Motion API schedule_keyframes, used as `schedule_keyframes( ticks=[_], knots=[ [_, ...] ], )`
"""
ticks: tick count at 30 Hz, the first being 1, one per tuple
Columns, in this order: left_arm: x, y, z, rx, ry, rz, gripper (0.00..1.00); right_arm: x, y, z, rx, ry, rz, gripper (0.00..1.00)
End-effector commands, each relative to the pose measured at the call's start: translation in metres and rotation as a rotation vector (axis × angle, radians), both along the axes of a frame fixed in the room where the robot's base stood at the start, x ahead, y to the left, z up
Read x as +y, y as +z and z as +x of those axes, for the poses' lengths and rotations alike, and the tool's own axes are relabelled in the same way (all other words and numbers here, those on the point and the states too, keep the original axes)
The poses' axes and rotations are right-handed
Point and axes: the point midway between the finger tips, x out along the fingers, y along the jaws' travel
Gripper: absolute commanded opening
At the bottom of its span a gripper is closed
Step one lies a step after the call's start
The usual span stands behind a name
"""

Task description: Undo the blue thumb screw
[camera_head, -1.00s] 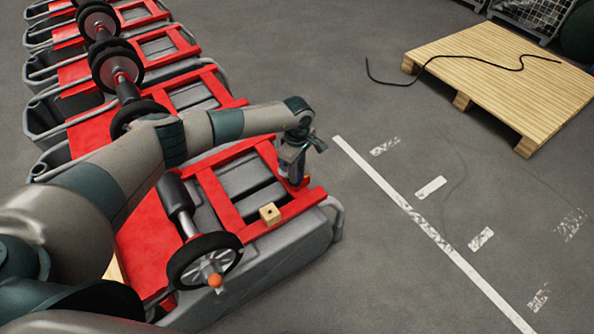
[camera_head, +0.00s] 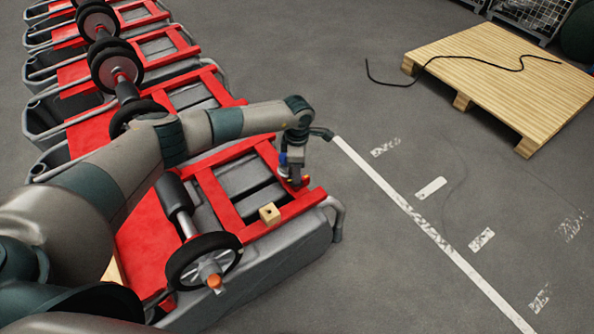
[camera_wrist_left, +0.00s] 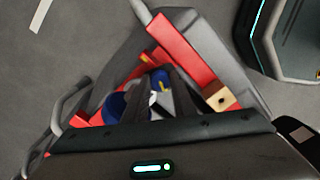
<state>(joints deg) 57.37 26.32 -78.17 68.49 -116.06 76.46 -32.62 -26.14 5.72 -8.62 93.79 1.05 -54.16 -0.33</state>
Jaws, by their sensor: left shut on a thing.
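My left gripper (camera_head: 296,176) reaches down to the near right corner of the closest red and grey scrubber tank (camera_head: 240,222). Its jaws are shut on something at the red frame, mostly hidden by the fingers. Blue (camera_head: 283,159) shows just left of the jaws in the head view. In the left wrist view a round dark blue part (camera_wrist_left: 115,107) lies left of the fingers, and a smaller blue piece (camera_wrist_left: 161,77) shows between them. I cannot tell for sure which is the thumb screw. My right gripper is in neither view.
A small wooden block (camera_head: 269,213) with a hole sits on the red frame close by. A wheel (camera_head: 204,262) with an orange hub end stands at the tank's near side. More tanks line up behind. A pallet (camera_head: 500,75) with a black cable lies right; the floor between is clear.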

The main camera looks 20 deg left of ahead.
Motion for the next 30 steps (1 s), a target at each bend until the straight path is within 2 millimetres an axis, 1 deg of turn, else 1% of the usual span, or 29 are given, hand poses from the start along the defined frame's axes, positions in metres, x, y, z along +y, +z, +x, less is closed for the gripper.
schedule_keyframes(
  ticks=[14, 15, 17, 26, 30],
  knots=[
    [0.0002, -0.0005, -0.0003, 0.0, 0.03, 0.001, 0.01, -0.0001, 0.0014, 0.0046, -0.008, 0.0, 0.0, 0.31],
    [0.0004, -0.0005, -0.0002, 0.0, 0.03, 0.001, 0.28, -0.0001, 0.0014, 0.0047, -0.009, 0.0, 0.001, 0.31],
    [0.0002, -0.0005, -0.0003, 0.0, 0.029, 0.001, 0.43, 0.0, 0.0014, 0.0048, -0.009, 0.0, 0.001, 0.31],
    [0.0003, -0.0002, -0.0002, 0.0, 0.029, 0.001, 0.43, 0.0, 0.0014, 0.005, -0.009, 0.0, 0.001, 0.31],
    [0.0003, 0.0037, 0.0003, -0.001, 0.029, 0.0, 0.43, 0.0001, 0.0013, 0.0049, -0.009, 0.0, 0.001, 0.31]
  ],
)
